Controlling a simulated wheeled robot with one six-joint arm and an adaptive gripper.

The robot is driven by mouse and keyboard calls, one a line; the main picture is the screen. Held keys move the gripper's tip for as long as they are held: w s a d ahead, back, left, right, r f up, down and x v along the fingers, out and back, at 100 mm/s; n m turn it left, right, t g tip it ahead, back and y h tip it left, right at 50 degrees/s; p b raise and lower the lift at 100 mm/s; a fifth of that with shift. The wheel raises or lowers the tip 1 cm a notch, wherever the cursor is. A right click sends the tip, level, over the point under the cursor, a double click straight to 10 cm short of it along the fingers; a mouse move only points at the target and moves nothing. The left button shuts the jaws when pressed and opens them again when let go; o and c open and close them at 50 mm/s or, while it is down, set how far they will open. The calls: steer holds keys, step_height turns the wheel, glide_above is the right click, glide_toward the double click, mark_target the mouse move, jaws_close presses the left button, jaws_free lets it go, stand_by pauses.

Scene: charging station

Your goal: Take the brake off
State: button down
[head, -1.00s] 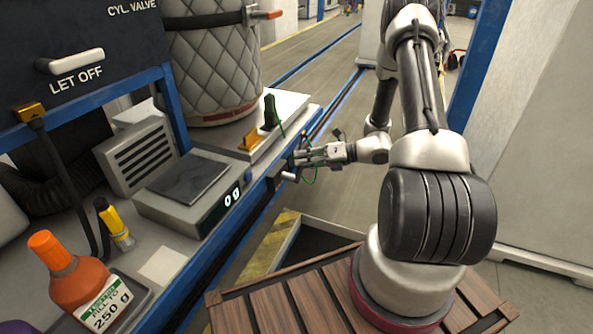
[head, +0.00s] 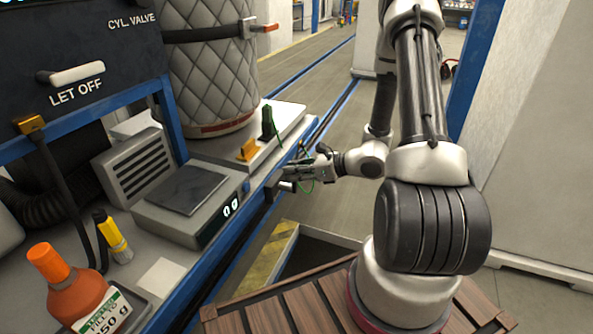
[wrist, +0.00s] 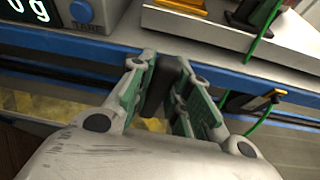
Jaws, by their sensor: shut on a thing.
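My gripper (head: 294,173) is at the blue front rail of the bench, right of the scale. In the wrist view, my gripper's (wrist: 158,95) two green-padded fingers stand on either side of a dark upright handle (wrist: 158,88), and are shut on it. I take this to be the brake handle, though no label shows. In the head view the fingers hide most of it. A short pale-ended piece (head: 286,186) sticks out from the rail just below the fingers.
The scale (head: 185,205) and an orange bottle (head: 72,290) stand on the bench at left. A quilted cylinder (head: 210,80) stands behind. A green cable (wrist: 262,45) and yellow-black clip (wrist: 262,100) are right of my fingers. Open floor lies beyond the rail.

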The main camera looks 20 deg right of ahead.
steer(key=shift+s+a+n, duration=0.2)
steer(key=shift+s+n, duration=0.05)
steer(key=shift+n, duration=0.05)
stand_by(0.5)
steer(key=c, duration=1.3)
jaws_free()
steer(key=v, duration=1.2)
steer(key=shift+s+a, duration=0.15)
